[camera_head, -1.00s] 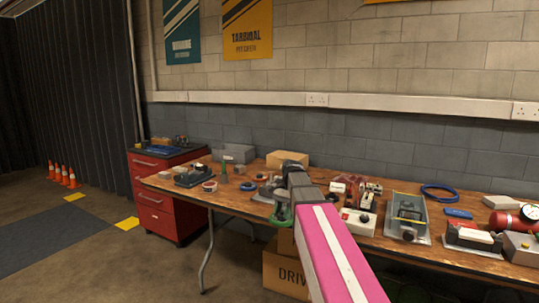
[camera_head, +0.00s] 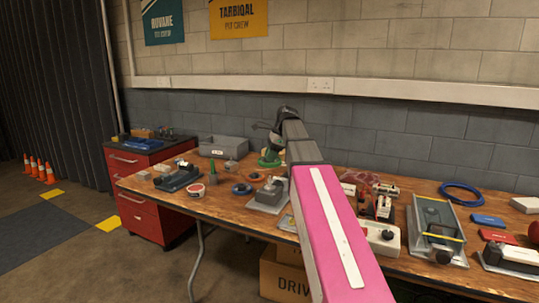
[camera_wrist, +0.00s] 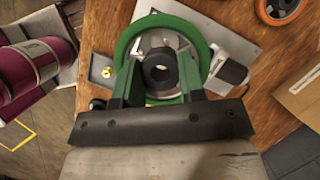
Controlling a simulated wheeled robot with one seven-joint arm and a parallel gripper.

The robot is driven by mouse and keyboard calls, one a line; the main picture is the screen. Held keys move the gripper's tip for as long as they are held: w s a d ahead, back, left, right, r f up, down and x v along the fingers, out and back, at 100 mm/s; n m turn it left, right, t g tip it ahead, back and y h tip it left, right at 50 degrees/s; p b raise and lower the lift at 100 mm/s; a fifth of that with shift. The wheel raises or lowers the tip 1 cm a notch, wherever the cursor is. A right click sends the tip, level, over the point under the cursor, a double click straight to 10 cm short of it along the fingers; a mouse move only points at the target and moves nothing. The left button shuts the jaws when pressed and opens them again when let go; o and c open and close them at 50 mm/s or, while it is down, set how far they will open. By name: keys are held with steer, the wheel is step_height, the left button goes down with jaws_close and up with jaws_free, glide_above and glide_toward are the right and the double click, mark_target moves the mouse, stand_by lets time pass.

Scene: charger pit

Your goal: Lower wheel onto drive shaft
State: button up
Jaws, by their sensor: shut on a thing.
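A green-rimmed wheel (camera_wrist: 207,45) with a black hub fills the upper middle of the wrist view. My gripper (camera_wrist: 162,85) is shut on it, with a finger on each side of the hub. In the head view the wheel (camera_head: 268,161) is at the end of my arm, over the table, and my gripper (camera_head: 272,139) partly hides it. A grey plate (camera_wrist: 235,30) lies under the wheel in the wrist view. I cannot make out the drive shaft; the wheel and gripper may hide it. I cannot tell whether the wheel touches anything below.
The wooden table (camera_head: 225,207) is crowded. A grey device (camera_head: 270,197) stands in front of the wheel, and a grey box (camera_head: 223,149) stands behind to the left. An orange-rimmed wheel (camera_wrist: 278,9) lies nearby. A blue cable coil (camera_head: 461,191) lies right. Floor is open left.

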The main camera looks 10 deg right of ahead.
glide_above(270, 180)
steer(key=shift+w+d+f, duration=0.1)
steer(key=shift+w+f, duration=0.05)
steer(key=shift+f, duration=0.95)
steer(key=shift+w+d+f, duration=0.1)
steer(key=shift+f, duration=1)
steer(key=shift+f, duration=3)
stand_by(0.7)
steer(key=o, duration=1.1)
steer(key=c, duration=0.4)
steer(key=shift+o, duration=0.2)
steer(key=shift+r, duration=2.95)
